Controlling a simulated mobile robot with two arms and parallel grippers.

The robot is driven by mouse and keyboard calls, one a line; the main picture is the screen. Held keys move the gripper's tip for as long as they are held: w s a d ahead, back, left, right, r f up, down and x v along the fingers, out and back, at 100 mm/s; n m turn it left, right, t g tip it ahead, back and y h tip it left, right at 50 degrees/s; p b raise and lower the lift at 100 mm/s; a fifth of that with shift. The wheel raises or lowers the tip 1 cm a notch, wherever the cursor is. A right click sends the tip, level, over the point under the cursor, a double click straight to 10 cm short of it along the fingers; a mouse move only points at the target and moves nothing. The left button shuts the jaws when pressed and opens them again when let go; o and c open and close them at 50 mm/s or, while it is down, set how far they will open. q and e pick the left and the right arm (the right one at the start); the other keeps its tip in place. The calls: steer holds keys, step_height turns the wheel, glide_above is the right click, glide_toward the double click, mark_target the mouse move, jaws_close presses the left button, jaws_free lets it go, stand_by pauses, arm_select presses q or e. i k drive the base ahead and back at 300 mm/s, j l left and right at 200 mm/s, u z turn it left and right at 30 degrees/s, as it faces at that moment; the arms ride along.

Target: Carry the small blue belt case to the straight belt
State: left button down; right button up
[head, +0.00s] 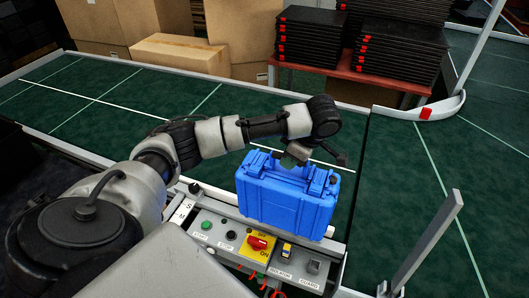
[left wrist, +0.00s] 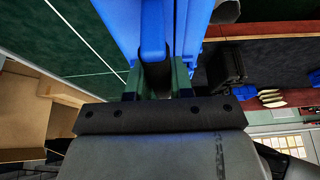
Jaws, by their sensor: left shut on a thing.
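The small blue case (head: 286,200) hangs upright from my left gripper (head: 297,153) in the head view, in front of the green belt and just behind the control panel. My left gripper is shut on its handle. In the left wrist view, the blue handle (left wrist: 153,30) runs between the fingers of the left gripper (left wrist: 155,80). Whether the case's underside touches anything is hidden. The straight belt (head: 95,95) is green with white lines and runs across the left and middle of the head view. My right gripper is not in view.
A control panel (head: 255,245) with buttons and a red switch stands in front of the case. A grey upright post (head: 430,240) is at the right. Cardboard boxes (head: 180,53) and black crates on a red table (head: 350,75) stand behind the belt. The belt surface is clear at left.

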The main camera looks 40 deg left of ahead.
mark_target(230, 169)
steer(key=i+j, duration=0.15)
steer(key=j, duration=0.25)
steer(key=i+j, duration=0.15)
steer(key=j, duration=0.3)
steer(key=i+j, duration=0.1)
steer(key=j, duration=0.3)
